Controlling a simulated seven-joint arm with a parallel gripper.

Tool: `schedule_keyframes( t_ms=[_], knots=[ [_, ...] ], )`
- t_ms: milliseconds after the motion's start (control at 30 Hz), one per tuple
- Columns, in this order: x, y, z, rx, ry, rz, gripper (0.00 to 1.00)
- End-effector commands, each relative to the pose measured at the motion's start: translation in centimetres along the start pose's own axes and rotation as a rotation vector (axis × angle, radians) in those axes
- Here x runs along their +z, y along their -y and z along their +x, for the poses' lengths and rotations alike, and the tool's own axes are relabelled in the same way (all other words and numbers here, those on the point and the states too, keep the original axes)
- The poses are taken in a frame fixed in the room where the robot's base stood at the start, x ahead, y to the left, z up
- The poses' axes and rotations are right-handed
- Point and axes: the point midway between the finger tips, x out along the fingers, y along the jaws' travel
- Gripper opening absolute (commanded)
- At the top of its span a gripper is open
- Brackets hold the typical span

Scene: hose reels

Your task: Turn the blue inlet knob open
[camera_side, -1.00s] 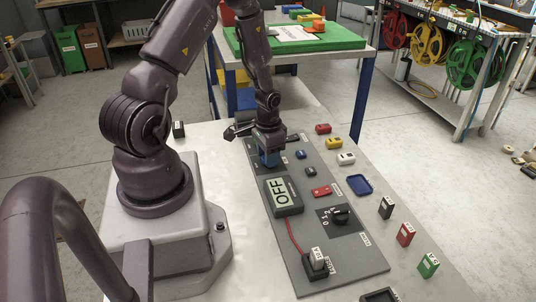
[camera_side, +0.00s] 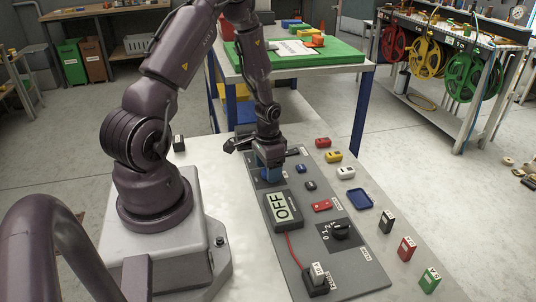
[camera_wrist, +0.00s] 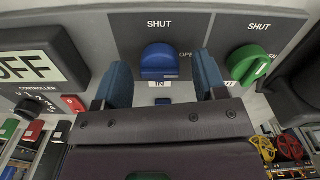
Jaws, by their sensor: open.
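The blue inlet knob (camera_wrist: 160,62) is in the wrist view on the grey panel (camera_wrist: 187,22), with an "IN" label below it. "SHUT" is printed above it and "OPEN" to its right. Its exact pointing direction is hard to tell. My gripper (camera_wrist: 163,78) is open, with one blue finger pad on each side of the knob and a gap visible at both sides. In the side view my gripper (camera_side: 269,172) points down at the far end of the panel (camera_side: 350,272) and hides the knob.
A green knob (camera_wrist: 248,63) sits just right of my right finger in the wrist view. A display reading "OFF" (camera_side: 283,208) and a black dial (camera_side: 340,231) are on the panel. Several small coloured blocks and a blue tray (camera_side: 360,198) lie along its right side.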

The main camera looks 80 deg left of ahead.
Motion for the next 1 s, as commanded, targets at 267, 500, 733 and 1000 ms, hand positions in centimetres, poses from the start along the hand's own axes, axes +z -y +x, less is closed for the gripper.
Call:
schedule_keyframes(
  t_ms=[267, 500, 733, 1000],
  knots=[
    [-0.1, 0.1, -5.2, -0.004, -0.006, -0.001, 0.65],
    [0.0, 0.1, -10.0, -0.003, -0.004, -0.001, 0.65],
    [0.0, 0.0, -12.3, -0.001, -0.001, 0.001, 0.65],
    [0.0, 0.0, -12.5, 0.000, 0.000, 0.001, 0.65]
  ],
)
